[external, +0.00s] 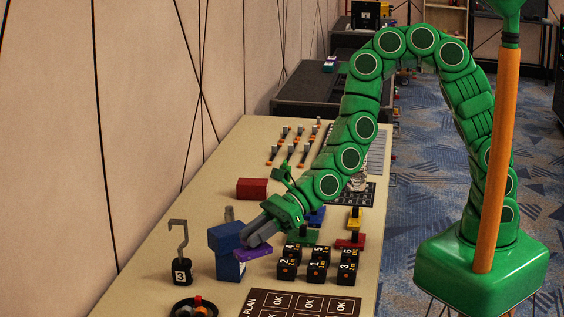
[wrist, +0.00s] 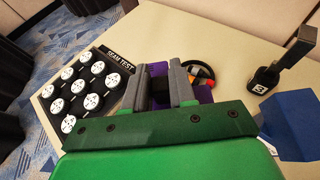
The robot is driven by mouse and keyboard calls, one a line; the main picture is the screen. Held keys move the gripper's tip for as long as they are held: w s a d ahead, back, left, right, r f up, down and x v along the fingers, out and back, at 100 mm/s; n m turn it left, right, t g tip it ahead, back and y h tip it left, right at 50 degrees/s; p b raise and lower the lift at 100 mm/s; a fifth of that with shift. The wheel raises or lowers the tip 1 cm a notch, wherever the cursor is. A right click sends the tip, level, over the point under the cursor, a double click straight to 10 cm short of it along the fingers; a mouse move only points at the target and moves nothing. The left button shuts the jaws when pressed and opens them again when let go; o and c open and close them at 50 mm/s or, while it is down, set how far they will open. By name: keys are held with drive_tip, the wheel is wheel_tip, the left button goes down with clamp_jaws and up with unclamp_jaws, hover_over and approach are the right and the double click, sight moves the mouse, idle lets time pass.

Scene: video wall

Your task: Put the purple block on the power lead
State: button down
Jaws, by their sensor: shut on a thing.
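My gripper (external: 257,234) is low over the table at the near end, its grey fingers pointing down and left. It is shut on the purple block (external: 254,253), which shows below the fingertips, beside a tall blue block. In the wrist view, the purple block (wrist: 207,94) shows between and beyond the fingers of my gripper (wrist: 157,84), partly hidden by them. A black ring-shaped item (external: 182,308) with red and orange parts lies at the near table edge. It also shows in the wrist view (wrist: 209,84). I cannot tell whether it is the power lead.
The tall blue block (external: 229,266) stands close left of the purple block. A hook on a numbered black base (external: 181,271) stands further left. Several numbered black cubes (external: 318,270) are to the right. A dark OK board (external: 300,303) lies in front. A red block (external: 252,188) is behind.

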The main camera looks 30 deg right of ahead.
drive_tip(key=shift+a+f, duration=0.1)
drive_tip(key=shift+f, duration=1.05)
drive_tip(key=w+a+f, duration=0.4)
drive_tip(key=a, duration=0.4)
hover_over(199, 310)
drive_tip(key=d, duration=0.1)
drive_tip(key=f, duration=0.4)
drive_tip(key=shift+s+f, duration=0.2)
drive_tip(key=shift+f, duration=0.2)
drive_tip(key=shift+w+a+f, duration=0.1)
drive_tip(key=shift+a+f, duration=0.4)
drive_tip(key=shift+f, duration=1.65)
drive_tip(key=c, duration=0.9)
unclamp_jaws()
drive_tip(key=shift+f, duration=0.1)
